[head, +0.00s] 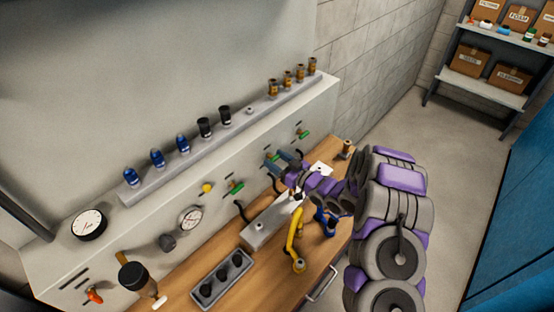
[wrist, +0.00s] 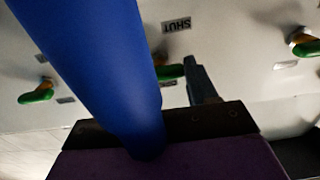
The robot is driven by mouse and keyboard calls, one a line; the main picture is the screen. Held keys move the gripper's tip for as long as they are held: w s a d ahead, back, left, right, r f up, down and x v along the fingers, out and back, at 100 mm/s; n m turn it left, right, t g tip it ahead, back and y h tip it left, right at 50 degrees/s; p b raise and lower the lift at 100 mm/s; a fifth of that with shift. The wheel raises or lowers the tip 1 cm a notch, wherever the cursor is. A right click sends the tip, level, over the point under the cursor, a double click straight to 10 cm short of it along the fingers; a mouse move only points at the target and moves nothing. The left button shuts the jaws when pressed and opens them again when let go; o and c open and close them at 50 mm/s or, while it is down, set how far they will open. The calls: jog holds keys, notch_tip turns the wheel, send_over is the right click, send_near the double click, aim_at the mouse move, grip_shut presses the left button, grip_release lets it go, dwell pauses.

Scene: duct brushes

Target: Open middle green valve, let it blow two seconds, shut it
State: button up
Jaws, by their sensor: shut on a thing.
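Three green valves sit in a row on the sloped front panel. The left one (head: 235,187) and the right one (head: 303,134) stand clear. The middle green valve (wrist: 172,71) is between them, partly hidden by my gripper. My gripper (head: 274,160) reaches to the panel, its jaws shut on the middle valve's handle. In the wrist view, one dark teal finger (wrist: 202,82) shows beside that handle. The handle lies roughly in line with its neighbours. A label reading SHUT (wrist: 177,26) is beside it, upside down in this view.
A large blue cylinder (wrist: 100,65) blocks much of the wrist view; I cannot tell what it is. A yellow curved tool (head: 295,245) and a blue one (head: 326,220) are on the bench near my arm. A black-holed block (head: 222,280) stands front left. Bottles line the ledge.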

jog(key=o, duration=1.1)
jog(key=shift+c, duration=0.2)
jog(key=shift+d, duration=0.1)
jog(key=shift+v, duration=3.65)
